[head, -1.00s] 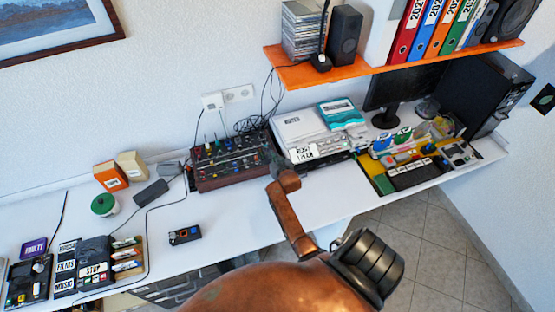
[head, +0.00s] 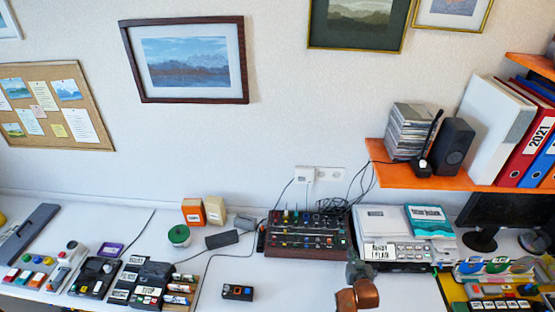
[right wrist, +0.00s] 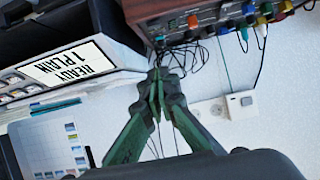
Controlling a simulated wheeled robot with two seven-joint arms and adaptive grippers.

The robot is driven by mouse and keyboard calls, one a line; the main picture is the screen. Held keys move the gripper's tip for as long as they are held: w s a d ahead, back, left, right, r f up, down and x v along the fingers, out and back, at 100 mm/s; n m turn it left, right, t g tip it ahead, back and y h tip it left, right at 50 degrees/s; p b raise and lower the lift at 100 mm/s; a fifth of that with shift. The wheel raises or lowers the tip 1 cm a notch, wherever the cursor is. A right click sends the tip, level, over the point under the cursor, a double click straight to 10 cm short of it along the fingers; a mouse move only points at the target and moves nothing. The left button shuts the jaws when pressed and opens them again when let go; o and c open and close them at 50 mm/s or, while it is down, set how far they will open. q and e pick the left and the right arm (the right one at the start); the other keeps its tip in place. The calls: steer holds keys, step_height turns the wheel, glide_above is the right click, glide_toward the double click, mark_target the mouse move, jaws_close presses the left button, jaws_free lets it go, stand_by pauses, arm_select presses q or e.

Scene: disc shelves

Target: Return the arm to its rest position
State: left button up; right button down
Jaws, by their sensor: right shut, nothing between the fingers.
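My right gripper (head: 358,262) shows at the lower edge of the head view, right of centre, dark with a copper-coloured arm link (head: 360,294) below it. It is in front of the brown knob panel (head: 308,238) and the white disc device (head: 385,222). In the right wrist view its two green-grey fingers (right wrist: 158,76) meet at the tips, with nothing between them. Beside the fingers there are the device's "READY 1 PLAIN" label (right wrist: 68,63) and the knob panel (right wrist: 205,18). My left gripper is not in view.
An orange shelf (head: 425,180) with discs, a speaker and binders juts out above the right side. A small black box (head: 238,292) lies on the white table, with bare surface around it. Button boxes (head: 150,282) stand at the left. Loose cables hang by the socket (head: 320,175).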

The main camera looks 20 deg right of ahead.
steer(key=s+a+n+g+y, duration=0.1)
steer(key=s+a+n+g, duration=0.15)
steer(key=s+a, duration=0.55)
steer(key=s+a+n+g+y, duration=0.1)
steer(key=s+a+g+y, duration=0.2)
steer(key=s, duration=0.8)
steer(key=s+a+n+g, duration=0.2)
steer(key=s+a+g, duration=0.1)
steer(key=s+a, duration=0.55)
step_height(320, 180, down, 33)
steer(key=s+b, duration=0.3)
steer(key=b, duration=0.1)
steer(key=s+f+g+y+b, duration=0.1)
steer(key=s+f+g+b, duration=0.1)
steer(key=s+f, duration=1.7)
step_height(320, 180, down, 3)
steer(key=shift+s+r+n+b, duration=0.15)
steer(key=shift+s+n+b, duration=0.2)
steer(key=shift+b, duration=0.1)
steer(key=shift+d, duration=0.1)
